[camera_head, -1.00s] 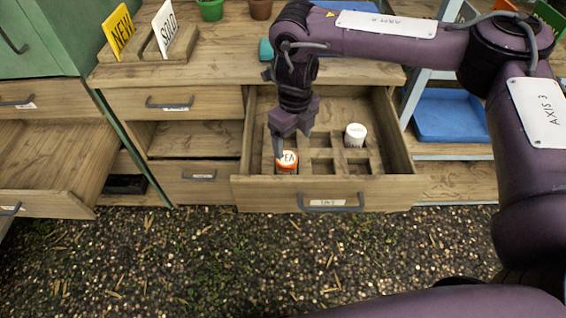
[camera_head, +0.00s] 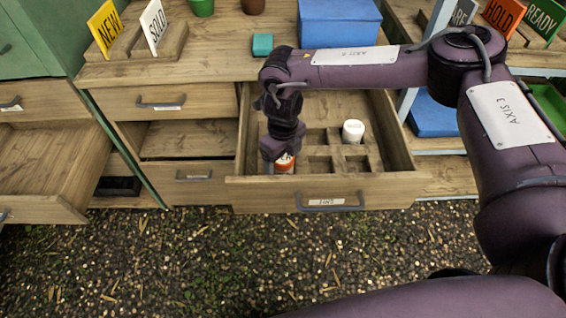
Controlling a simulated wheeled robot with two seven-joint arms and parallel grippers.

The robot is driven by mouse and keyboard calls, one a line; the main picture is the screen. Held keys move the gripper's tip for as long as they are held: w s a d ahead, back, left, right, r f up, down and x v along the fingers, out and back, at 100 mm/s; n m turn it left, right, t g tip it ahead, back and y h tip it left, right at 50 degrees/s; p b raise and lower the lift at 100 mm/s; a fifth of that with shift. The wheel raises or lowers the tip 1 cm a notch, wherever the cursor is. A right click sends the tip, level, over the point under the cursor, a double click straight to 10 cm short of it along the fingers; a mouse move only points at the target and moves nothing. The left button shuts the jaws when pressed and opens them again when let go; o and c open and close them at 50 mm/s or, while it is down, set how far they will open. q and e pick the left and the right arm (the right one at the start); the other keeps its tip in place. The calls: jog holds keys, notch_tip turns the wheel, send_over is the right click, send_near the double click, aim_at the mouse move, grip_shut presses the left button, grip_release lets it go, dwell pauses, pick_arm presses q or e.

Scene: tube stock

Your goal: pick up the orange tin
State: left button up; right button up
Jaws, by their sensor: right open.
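The orange tin (camera_head: 284,168) has a white lid and stands in a front-left compartment of the open drawer (camera_head: 328,193). My right gripper (camera_head: 279,161) points down right over it and covers much of its lid. The fingers are mostly hidden, so I cannot tell whether they touch the tin. The jaws are open. A white tin (camera_head: 353,131) stands in another compartment towards the back right of the same drawer. My left gripper is not in view.
The wooden divider's other visible compartments look empty. The bench top above holds a blue box (camera_head: 338,22), a small teal block (camera_head: 262,44) and the NEW (camera_head: 106,27) and SOLD (camera_head: 154,26) signs. Another drawer (camera_head: 62,160) stands open at the left.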

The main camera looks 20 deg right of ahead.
jog(key=c, duration=1.1)
jog(key=shift+c, duration=0.2)
jog(key=shift+r, duration=0.15)
